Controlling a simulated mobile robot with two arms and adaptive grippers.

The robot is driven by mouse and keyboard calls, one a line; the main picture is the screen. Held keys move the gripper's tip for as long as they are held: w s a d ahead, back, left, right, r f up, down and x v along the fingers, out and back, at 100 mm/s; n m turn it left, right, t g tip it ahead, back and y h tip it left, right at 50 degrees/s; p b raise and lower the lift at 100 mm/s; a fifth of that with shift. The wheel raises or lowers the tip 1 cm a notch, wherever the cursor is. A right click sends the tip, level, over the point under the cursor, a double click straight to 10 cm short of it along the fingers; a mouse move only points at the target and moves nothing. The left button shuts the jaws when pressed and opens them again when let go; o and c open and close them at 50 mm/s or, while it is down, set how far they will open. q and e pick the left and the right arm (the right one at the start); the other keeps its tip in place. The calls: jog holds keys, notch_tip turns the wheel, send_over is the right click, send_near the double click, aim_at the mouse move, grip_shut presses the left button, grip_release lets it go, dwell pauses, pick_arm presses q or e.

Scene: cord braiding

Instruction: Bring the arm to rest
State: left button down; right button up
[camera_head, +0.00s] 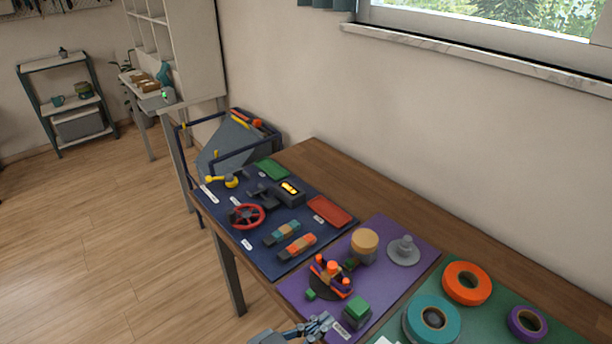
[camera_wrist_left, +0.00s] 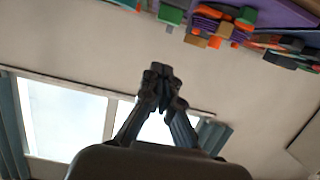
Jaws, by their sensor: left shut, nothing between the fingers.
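My left gripper (camera_head: 322,324) shows at the bottom edge of the head view, over the near edge of the purple mat. In the left wrist view my left gripper (camera_wrist_left: 162,72) has its fingers together, with nothing between them. Beyond the fingers are a pale wall and a bright window, and the table's items appear at the top, upside down. On the purple mat (camera_head: 408,231), an orange, purple and green fixture (camera_head: 331,278) stands close to the gripper, beside a green block (camera_head: 357,312). My right gripper is not in view.
Teal (camera_head: 416,325), orange (camera_head: 480,288) and purple (camera_head: 514,322) rolls lie on a green mat at right. A dark blue mat (camera_head: 225,202) holds a red wheel (camera_head: 247,216) and several tools. Open floor (camera_head: 110,250) lies left of the table.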

pick_arm(q)
jog(key=s+a+f+n+g+y, duration=0.25)
jog(key=s+a+f+y, duration=0.2)
jog(key=a, duration=0.35)
jog(key=s+a+f+n+g+y, duration=0.25)
jog(key=s+a, duration=0.25)
jog(key=a, duration=0.4)
jog(key=s+a+f+n+g+y, duration=0.1)
jog(key=s+a+f+n+y, duration=0.35)
jog(key=a, duration=0.35)
notch_tip(320, 180, down, 24)
jog(key=m+g, duration=0.1)
jog(key=s+a+f+g, duration=0.1)
jog(key=s+a+f, duration=0.1)
jog(key=s+f, duration=1.5)
jog(key=shift+s+a+f, duration=0.2)
jog(key=shift+a+f, duration=0.05)
jog(key=shift+m+y, duration=0.25)
